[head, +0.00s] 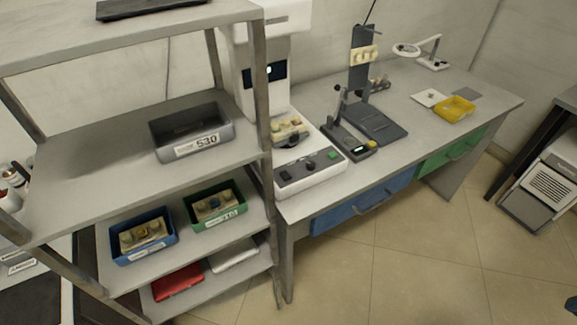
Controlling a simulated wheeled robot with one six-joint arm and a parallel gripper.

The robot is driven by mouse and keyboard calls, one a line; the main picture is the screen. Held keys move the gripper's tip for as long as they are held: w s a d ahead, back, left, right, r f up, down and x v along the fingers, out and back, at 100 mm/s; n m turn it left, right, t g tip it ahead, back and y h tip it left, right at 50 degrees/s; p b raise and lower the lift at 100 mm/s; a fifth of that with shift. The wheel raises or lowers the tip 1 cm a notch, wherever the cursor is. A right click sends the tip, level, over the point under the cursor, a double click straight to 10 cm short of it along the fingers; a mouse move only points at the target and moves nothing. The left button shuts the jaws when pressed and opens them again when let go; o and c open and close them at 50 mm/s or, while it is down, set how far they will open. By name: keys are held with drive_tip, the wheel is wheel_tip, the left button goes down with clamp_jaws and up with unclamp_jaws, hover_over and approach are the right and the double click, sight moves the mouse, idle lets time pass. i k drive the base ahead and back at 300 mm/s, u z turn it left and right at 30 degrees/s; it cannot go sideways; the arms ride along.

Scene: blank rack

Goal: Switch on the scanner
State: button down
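A white machine (263,95) stands at the left end of the workbench, just behind the rack, and is likely the scanner. Its column carries a small dark screen with a white mark. A stage with pale tooth-model-like pieces (290,128) sits in front of the column. Its sloped front panel has dark controls (308,166) and a green button (333,155). The rack post stands close to its left side. No label names it. A smaller dark device (350,140) with a lit display stands to its right. My gripper is not in view.
The grey rack (90,165) holds a grey bin (192,133) marked 530, a blue bin (143,236) and a green bin (215,204). A dark stand (372,120), magnifier lamp (418,48) and yellow tray (455,108) are on the bench. The floor in front is clear.

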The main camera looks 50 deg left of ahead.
sight(284, 174)
drive_tip(key=i, duration=0.5)
drive_tip(key=u, duration=2.55)
drive_tip(key=i, duration=0.5)
